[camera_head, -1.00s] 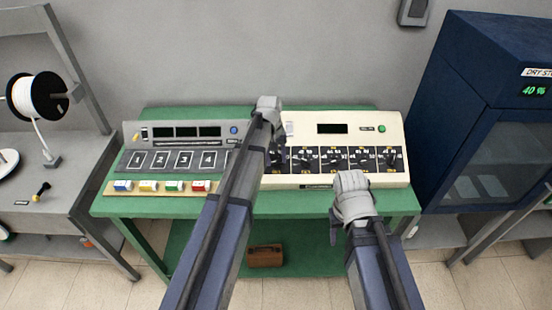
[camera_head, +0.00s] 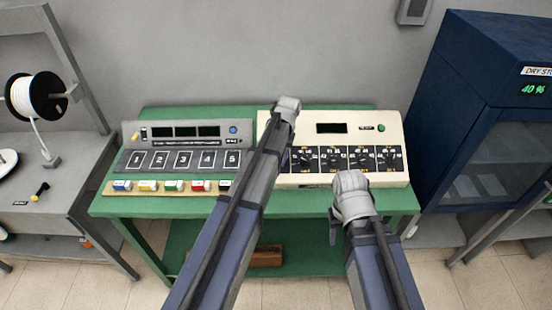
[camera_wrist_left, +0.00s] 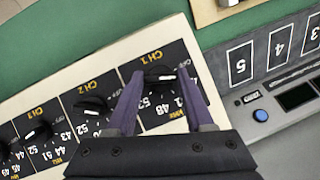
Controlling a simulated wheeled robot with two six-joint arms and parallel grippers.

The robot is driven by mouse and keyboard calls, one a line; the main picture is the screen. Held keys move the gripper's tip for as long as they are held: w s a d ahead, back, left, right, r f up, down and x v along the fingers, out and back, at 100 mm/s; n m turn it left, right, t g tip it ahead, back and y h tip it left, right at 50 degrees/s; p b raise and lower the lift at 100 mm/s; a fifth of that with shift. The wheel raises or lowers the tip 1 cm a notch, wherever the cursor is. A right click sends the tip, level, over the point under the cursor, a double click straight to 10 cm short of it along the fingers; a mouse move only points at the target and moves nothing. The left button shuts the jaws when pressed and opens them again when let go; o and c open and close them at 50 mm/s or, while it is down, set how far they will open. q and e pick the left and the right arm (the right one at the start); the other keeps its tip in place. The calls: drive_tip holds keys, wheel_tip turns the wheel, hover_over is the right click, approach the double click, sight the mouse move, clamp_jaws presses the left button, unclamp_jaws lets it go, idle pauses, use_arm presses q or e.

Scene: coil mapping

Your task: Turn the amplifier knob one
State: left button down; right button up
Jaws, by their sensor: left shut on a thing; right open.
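The cream amplifier (camera_head: 358,117) stands on the right half of the green table, with a row of black knobs on its front panel. In the left wrist view, the CH 1 knob (camera_wrist_left: 158,77) is at the end of the row beside the grey unit. My left gripper (camera_wrist_left: 158,98) is shut on this knob, with one purple finger on each side. In the head view my left arm hides knob one and most of that gripper. My right gripper (camera_head: 334,228) is open and empty, in front of the table's front edge, below the amplifier.
A grey unit (camera_head: 182,143) with numbered squares stands left of the amplifier, with a strip of coloured blocks (camera_head: 160,187) before it. A blue dry cabinet (camera_head: 485,110) stands at the right. A grey bench with a white spool (camera_head: 35,95) is at the left.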

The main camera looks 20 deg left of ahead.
use_arm(q)
drive_tip(key=shift+m+y, duration=0.5)
drive_tip(key=shift+m, duration=0.4)
drive_tip(key=shift+c, duration=1.4)
unclamp_jaws()
drive_tip(key=p+v, duration=0.7)
drive_tip(key=shift+d+r, duration=0.2)
drive_tip(key=shift+r, duration=0.15)
drive_tip(key=shift+s, duration=0.1)
